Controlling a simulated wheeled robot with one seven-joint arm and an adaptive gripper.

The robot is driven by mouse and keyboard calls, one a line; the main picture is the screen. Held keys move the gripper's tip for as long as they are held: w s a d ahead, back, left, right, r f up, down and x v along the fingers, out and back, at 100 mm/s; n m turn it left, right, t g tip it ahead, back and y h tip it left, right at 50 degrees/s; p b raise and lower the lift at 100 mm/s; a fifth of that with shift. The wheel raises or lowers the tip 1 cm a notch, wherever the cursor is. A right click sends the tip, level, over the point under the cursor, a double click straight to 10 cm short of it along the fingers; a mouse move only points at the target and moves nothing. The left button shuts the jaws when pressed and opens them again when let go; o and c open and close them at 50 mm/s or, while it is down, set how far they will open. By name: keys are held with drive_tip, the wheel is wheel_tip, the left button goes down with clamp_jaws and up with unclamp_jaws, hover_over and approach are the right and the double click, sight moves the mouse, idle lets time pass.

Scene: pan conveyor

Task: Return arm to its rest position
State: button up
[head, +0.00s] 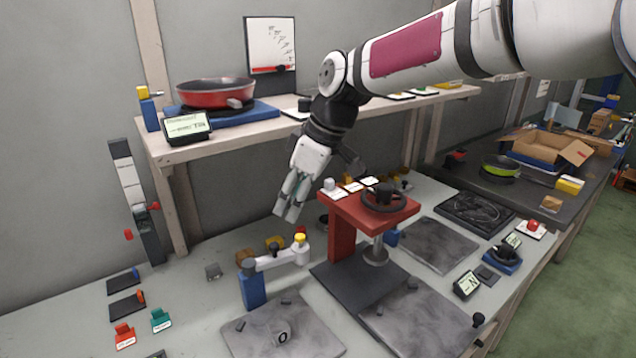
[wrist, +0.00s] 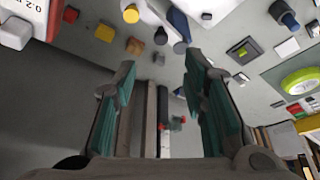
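My gripper (head: 289,205) hangs from my arm in front of the shelf, with its fingers pointing down and to the left above the workbench. In the wrist view my gripper (wrist: 162,68) has its two green-padded fingers apart, with nothing between them. My arm reaches in from the upper right of the head view. The red press stand (head: 342,212) with its dark handwheel (head: 384,198) is to the right of and below the gripper. A blue and white swing-arm fixture (head: 252,288) is below the gripper.
A red pan (head: 216,92) sits on a blue stand on the shelf (head: 240,131), left of my gripper. Grey plates (head: 272,330) and small controls lie on the workbench (head: 195,300). A green pan (head: 500,168) and an open cardboard box (head: 548,147) are on the right-hand table.

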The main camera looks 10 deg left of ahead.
drive_tip(key=s+d+r+m+t+h+p, duration=0.1)
drive_tip(key=s+d+r+m+h, duration=0.2)
drive_tip(key=d, duration=0.5)
drive_tip(key=s+d+r+m+t, duration=0.1)
drive_tip(key=s+d+m, duration=0.2)
drive_tip(key=s+d, duration=0.35)
drive_tip(key=s+d+r+m+t+h+p, duration=0.1)
drive_tip(key=s+d+r+m+h, duration=0.15)
drive_tip(key=d, duration=0.75)
drive_tip(key=s+d+f+m, duration=0.2)
drive_tip(key=s+d+m, duration=0.6)
drive_tip(key=s+d, duration=0.4)
drive_tip(key=s+y, duration=0.1)
drive_tip(key=s, duration=0.3)
drive_tip(key=shift+t, duration=0.4)
